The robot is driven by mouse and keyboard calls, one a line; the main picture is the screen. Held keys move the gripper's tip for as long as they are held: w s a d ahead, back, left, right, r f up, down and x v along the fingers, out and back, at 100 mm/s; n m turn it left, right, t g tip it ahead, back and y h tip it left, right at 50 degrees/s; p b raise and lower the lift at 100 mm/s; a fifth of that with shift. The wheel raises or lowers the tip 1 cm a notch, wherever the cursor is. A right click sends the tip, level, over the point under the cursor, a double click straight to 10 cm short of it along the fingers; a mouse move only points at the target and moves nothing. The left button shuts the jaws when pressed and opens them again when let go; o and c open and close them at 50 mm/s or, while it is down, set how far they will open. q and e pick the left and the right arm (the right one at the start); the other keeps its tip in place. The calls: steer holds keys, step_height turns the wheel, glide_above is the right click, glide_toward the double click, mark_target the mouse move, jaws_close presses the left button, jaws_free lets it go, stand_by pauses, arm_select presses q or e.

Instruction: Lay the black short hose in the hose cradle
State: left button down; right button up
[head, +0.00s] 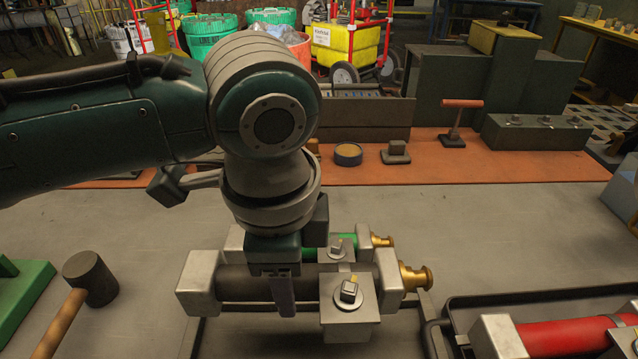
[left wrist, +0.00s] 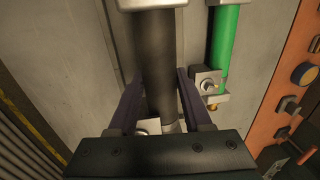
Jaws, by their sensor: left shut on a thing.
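The black hose (head: 240,282) lies level between two pale grey blocks, its brass end fitting (head: 415,278) sticking out to the right. My left gripper (head: 284,296) points down over it and is shut on it; in the left wrist view the fingers stand on either side of the black hose (left wrist: 157,65). The grey blocks (head: 197,284) look like the hose cradle; I cannot tell whether the hose rests fully on them. A grey clamp block with a knob (head: 347,312) stands at the hose's right part. My right gripper is not in view.
A green hose (head: 348,240) lies just behind, parallel. A red hose (head: 575,336) is in a dark tray (head: 540,296) at the right. A mallet (head: 88,280) and a green block (head: 22,300) lie at the left. Several small items stand on the orange strip (head: 430,170) behind.

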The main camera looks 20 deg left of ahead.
arm_select(q)
steer(key=c, duration=1.6)
jaws_free()
steer(key=shift+s+d, duration=0.1)
steer(key=shift+s, duration=0.05)
steer(key=c, duration=1.6)
jaws_free()
steer(key=shift+r+p, duration=0.15)
steer(key=shift+p, duration=0.4)
steer(key=c, duration=1.6)
jaws_free()
step_height(320, 180, down, 5)
steer(key=b, duration=0.3)
steer(key=shift+f+b, duration=0.2)
steer(key=shift+b, duration=0.1)
steer(key=c, duration=1.6)
jaws_free()
steer(key=shift+f, duration=0.5)
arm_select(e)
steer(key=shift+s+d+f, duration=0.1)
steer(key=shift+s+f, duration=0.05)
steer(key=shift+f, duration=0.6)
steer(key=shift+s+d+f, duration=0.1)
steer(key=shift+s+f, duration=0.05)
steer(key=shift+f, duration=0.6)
